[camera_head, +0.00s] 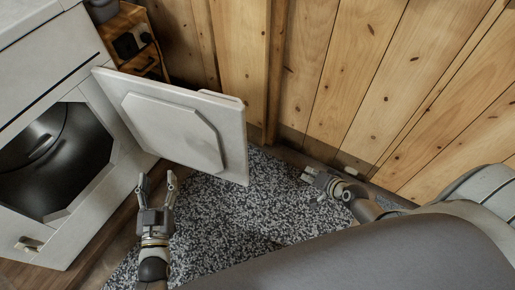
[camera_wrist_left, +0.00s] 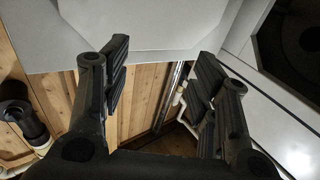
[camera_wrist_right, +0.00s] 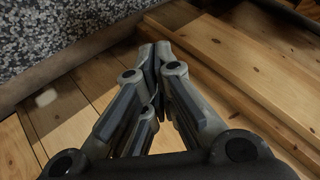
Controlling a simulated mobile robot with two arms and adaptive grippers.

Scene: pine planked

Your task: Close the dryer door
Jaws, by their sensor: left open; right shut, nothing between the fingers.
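The white dryer (camera_head: 105,185) stands at the left in the head view, with its dark drum opening (camera_head: 50,160) showing. Its door (camera_head: 175,122) stands wide open, swung out to the right, with its inner panel facing me. My left gripper (camera_head: 157,177) is open and empty just below the door's lower edge; I cannot tell if it touches. In the left wrist view the pale door (camera_wrist_left: 140,30) spans the top, beyond the fingers (camera_wrist_left: 160,70). My right gripper (camera_head: 308,178) is shut and empty, right of the door; its closed fingers (camera_wrist_right: 155,60) show in the right wrist view.
A speckled rug (camera_head: 235,215) covers the floor below and right of the door. A plank wall (camera_head: 370,80) runs behind. A small wooden shelf (camera_head: 130,35) with dark items stands beside the dryer. A grey rounded surface (camera_head: 370,255) fills the lower right.

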